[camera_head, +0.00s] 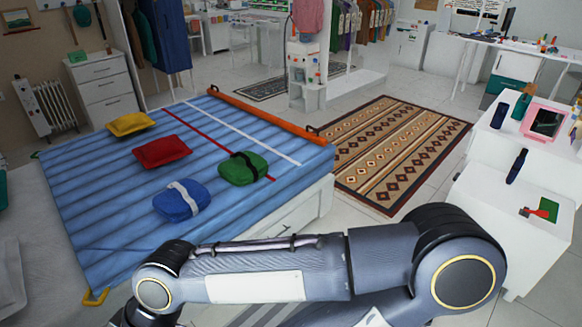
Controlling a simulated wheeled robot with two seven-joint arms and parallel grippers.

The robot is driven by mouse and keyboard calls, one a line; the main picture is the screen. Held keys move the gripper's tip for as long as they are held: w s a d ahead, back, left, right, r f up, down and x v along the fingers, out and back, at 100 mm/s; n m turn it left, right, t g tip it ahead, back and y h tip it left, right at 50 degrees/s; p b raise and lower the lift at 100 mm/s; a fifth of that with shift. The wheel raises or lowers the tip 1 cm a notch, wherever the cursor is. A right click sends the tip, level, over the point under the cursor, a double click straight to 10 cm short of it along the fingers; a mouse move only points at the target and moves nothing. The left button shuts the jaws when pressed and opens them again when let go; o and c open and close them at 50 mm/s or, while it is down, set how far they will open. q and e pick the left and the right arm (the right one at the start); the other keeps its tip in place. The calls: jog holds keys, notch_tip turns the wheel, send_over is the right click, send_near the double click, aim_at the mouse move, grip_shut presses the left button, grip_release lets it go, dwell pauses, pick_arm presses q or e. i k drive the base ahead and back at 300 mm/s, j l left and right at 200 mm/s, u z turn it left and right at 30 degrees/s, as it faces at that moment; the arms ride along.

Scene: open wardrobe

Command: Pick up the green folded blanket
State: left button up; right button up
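The green folded blanket (236,170) lies on the near right part of a blue ribbed mattress (95,205), with a dark strap around it. A blue folded blanket (174,206) with a pale strap lies to its lower left. A red one (161,152) and a yellow one (131,124) lie farther left. A grey arm of mine, which looks like the right one, crosses the bottom of the view, nearer than the mattress. Its gripper end is cut off at the bottom edge. No gripper fingers show, and nothing touches the green blanket.
An orange bar (265,115) edges the far side of the mattress. A patterned rug (385,150) lies on the floor beyond it to the right. A white counter (530,175) with small items stands at the right. A white drawer unit (106,85) stands at the back left.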

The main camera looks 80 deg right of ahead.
aim_at(246, 169)
jog(key=z, duration=2.45)
jog(key=i+u, duration=0.15)
jog(key=u, duration=0.2)
jog(key=i+l+u, duration=0.1)
jog(key=u, duration=0.25)
jog(key=i+l+u, duration=0.15)
jog(key=u, duration=0.2)
jog(key=i+l+u, duration=0.2)
jog(key=i+l, duration=0.15)
jog(key=l, duration=0.25)
jog(key=i+l+u, duration=0.15)
jog(key=l, duration=0.2)
jog(key=i+l+u, duration=0.1)
jog(key=l, duration=0.25)
jog(key=i+l+u, duration=0.1)
jog(key=i+l, duration=0.15)
jog(key=i+l+u, duration=0.1)
jog(key=l, duration=0.35)
jog(key=i+l, duration=0.15)
jog(key=l, duration=0.2)
jog(key=i+l, duration=0.1)
jog(key=l, duration=0.2)
jog(key=i+l, duration=0.15)
jog(key=l, duration=0.2)
